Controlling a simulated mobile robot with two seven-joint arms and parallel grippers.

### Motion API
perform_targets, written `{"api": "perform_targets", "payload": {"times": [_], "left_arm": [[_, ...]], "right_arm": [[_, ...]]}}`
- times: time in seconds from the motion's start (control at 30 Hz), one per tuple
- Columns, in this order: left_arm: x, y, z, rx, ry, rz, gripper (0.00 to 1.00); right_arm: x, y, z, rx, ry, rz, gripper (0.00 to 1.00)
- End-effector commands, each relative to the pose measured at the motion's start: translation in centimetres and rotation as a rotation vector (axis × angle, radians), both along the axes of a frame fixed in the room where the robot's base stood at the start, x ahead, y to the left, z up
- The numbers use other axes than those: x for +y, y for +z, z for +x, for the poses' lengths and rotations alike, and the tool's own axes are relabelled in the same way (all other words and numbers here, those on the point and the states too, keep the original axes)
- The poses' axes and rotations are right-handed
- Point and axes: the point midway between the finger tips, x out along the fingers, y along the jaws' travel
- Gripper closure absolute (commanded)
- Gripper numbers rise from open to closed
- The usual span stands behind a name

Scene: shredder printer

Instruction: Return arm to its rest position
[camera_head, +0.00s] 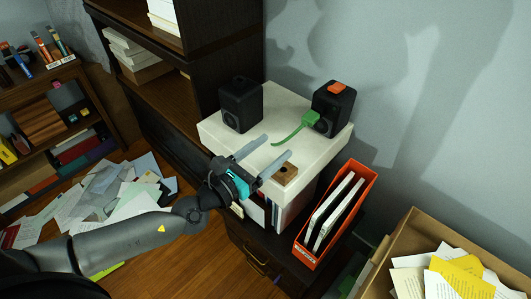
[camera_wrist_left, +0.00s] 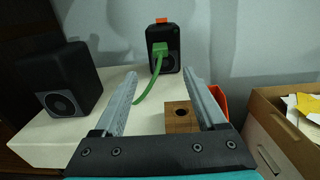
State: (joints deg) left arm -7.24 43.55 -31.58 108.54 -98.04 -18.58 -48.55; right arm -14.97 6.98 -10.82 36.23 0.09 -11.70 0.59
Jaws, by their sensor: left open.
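My left arm (camera_head: 130,232) reaches in from the left in the head view. My left gripper (camera_head: 277,148) is open, with its two grey fingers over the near part of the white cabinet top (camera_head: 262,117). Nothing is between the fingers in the head view. In the left wrist view the fingers (camera_wrist_left: 163,95) are spread, pointing toward the right black speaker (camera_wrist_left: 163,48) with a green plug (camera_wrist_left: 159,50) and cable in front of it. A small wooden block with a hole (camera_wrist_left: 180,115) sits by the right finger. My right gripper is not seen.
A left black speaker (camera_head: 241,104) stands on the cabinet. An orange file holder (camera_head: 335,215) stands at right, beside a cardboard box of papers (camera_head: 440,262). Dark shelves (camera_head: 165,100) rise behind my arm. Papers (camera_head: 100,190) litter the wooden floor.

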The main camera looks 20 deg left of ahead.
Motion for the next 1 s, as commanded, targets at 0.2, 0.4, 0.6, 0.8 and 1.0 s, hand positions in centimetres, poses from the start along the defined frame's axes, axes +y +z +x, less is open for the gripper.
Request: {"api": "perform_targets", "payload": {"times": [0.2, 0.4, 0.6, 0.8, 1.0], "left_arm": [[0.5, 0.0, -1.1, 0.0, 0.0, 0.001, 0.27], [0.5, 0.2, -1.2, 0.001, 0.005, -0.015, 0.27], [1.6, 2.1, -1.0, 0.036, 0.139, -0.323, 0.27], [5.7, 2.7, -1.7, 0.125, 0.432, -0.916, 0.27], [9.1, -0.5, -4.8, 0.235, 0.765, -1.471, 0.27]], "right_arm": [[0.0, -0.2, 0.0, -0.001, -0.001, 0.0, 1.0], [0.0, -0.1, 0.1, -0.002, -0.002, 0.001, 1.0], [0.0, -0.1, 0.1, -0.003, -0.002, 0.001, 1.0], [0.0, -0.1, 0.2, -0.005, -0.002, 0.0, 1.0], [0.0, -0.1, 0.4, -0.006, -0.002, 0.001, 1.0]]}}
